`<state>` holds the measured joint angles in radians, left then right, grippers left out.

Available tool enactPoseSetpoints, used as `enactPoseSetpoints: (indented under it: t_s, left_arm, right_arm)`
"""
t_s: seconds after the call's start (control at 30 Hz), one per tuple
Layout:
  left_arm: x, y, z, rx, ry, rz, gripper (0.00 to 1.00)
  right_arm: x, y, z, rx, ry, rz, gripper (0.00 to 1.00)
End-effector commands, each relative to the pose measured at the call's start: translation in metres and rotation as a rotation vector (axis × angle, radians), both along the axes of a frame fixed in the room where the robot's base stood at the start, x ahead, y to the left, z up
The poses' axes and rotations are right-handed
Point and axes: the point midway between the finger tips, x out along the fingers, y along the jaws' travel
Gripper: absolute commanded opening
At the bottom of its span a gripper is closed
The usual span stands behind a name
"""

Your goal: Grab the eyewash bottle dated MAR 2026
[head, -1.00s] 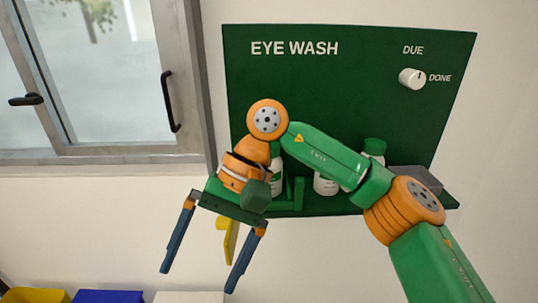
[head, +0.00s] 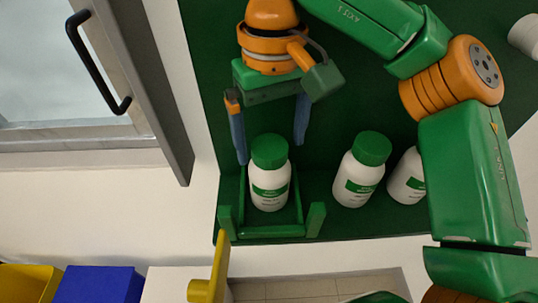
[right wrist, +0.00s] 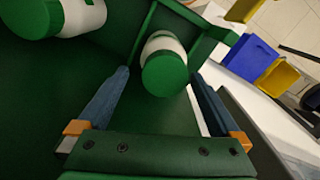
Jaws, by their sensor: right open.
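A white eyewash bottle with a green cap (head: 270,187) stands at the left end of the green shelf, inside a low green frame (head: 268,231). A second such bottle (head: 358,172) stands to its right, outside the frame. A third bottle (head: 407,178) is partly hidden by my right arm. The dates on the labels are too small to read. My right gripper (head: 270,152) is open and points down above the left bottle, its blue fingers on either side of the cap with gaps. In the right wrist view that bottle (right wrist: 164,68) lies between the fingers. My left gripper is not in view.
The green back panel (head: 345,110) rises behind the bottles. A yellow lever (head: 216,272) sticks out below the shelf's left front corner. A window with a black handle (head: 97,62) is at left. Yellow (head: 28,284) and blue bins (head: 98,285) are lower left.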

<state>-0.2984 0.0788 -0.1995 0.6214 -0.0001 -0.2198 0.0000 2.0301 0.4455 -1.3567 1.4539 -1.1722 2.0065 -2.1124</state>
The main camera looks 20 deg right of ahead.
Motion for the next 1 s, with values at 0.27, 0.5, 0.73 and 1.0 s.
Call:
enactPoseSetpoints:
  t_s: [0.27,0.5,0.73,1.0]
  left_arm:
    - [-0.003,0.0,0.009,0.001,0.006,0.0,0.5]
    - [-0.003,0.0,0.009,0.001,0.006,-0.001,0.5]
    - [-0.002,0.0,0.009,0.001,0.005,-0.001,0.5]
    - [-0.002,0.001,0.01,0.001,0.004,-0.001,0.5]
  right_arm:
    - [0.002,0.001,-0.048,-0.001,0.004,-0.001,1.0]
    - [0.002,0.002,-0.066,0.002,0.001,-0.001,1.0]
    - [0.002,0.002,-0.066,0.002,0.001,-0.001,0.62]
    - [0.002,0.002,-0.065,0.002,0.0,-0.001,0.06]
